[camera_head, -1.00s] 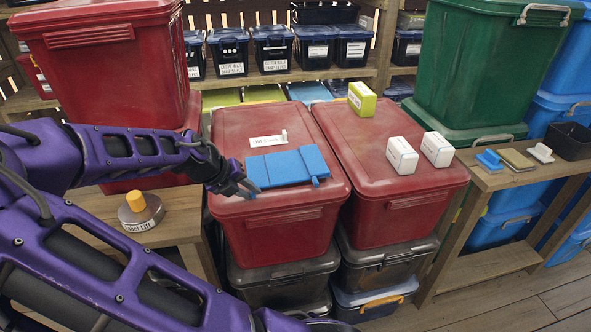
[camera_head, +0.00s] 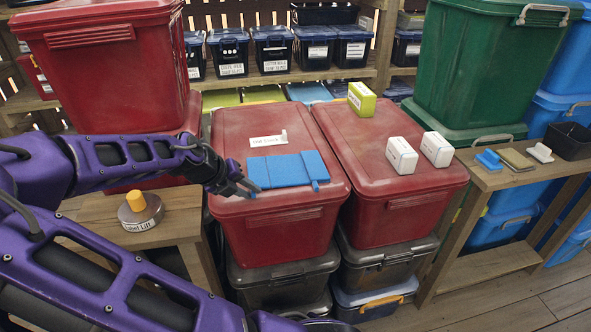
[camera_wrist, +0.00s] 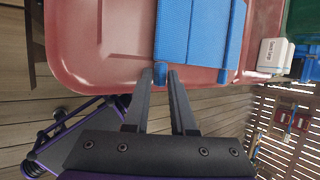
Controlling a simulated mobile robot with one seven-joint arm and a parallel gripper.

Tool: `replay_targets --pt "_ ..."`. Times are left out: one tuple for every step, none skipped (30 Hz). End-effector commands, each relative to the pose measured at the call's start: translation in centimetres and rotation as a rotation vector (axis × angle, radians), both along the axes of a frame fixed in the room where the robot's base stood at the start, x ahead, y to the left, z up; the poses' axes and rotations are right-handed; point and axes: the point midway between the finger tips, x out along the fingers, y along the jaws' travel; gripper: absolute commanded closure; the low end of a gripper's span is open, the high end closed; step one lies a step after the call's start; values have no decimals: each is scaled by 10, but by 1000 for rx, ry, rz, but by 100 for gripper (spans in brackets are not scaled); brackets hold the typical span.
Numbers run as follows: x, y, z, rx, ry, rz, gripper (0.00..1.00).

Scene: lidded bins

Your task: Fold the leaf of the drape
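The blue drape (camera_head: 282,170) lies on the lid of the left red bin (camera_head: 290,208). It is made of ribbed panels, and its right panel (camera_head: 315,165) is divided from the rest by a seam. One blue tab (camera_head: 317,187) hangs at the front right. Another tab (camera_wrist: 160,74) sticks out at the drape's near edge in the wrist view. My gripper (camera_head: 251,188) is at the drape's front left corner. In the wrist view my gripper (camera_wrist: 160,79) has its fingertips on either side of that tab. I cannot tell whether they press on it.
A label and a small white piece (camera_head: 283,136) lie behind the drape. The right red bin (camera_head: 390,208) carries two white boxes (camera_head: 402,156) and a yellow-green box (camera_head: 361,99). A stacked red bin (camera_head: 110,80) stands left. A knobbed weight (camera_head: 140,211) sits on the left bench.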

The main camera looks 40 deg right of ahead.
Motion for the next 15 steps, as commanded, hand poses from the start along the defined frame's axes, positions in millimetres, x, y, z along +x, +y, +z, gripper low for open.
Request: replay_targets --pt "-9 4 -14 14 26 -10 55" --pt "-10 5 -14 14 26 -9 55" --pt "-11 7 -13 14 27 -8 55" --pt "-13 8 -13 14 26 -8 55" --pt "-14 10 -12 13 27 -7 55" --pt "-16 12 -11 13 27 -6 55" --pt "-18 14 -10 13 26 -4 55" --pt "-19 16 -9 13 26 -4 55" --pt "-21 18 -8 14 26 -3 55" --pt "-23 20 -7 14 26 -2 55" --pt "-24 22 -6 15 26 -1 55" --pt "-27 24 -5 15 26 -1 55" --pt "-28 26 -4 14 26 0 55" --pt "-29 27 -3 14 26 0 55" --pt "-32 30 -2 14 26 0 55"
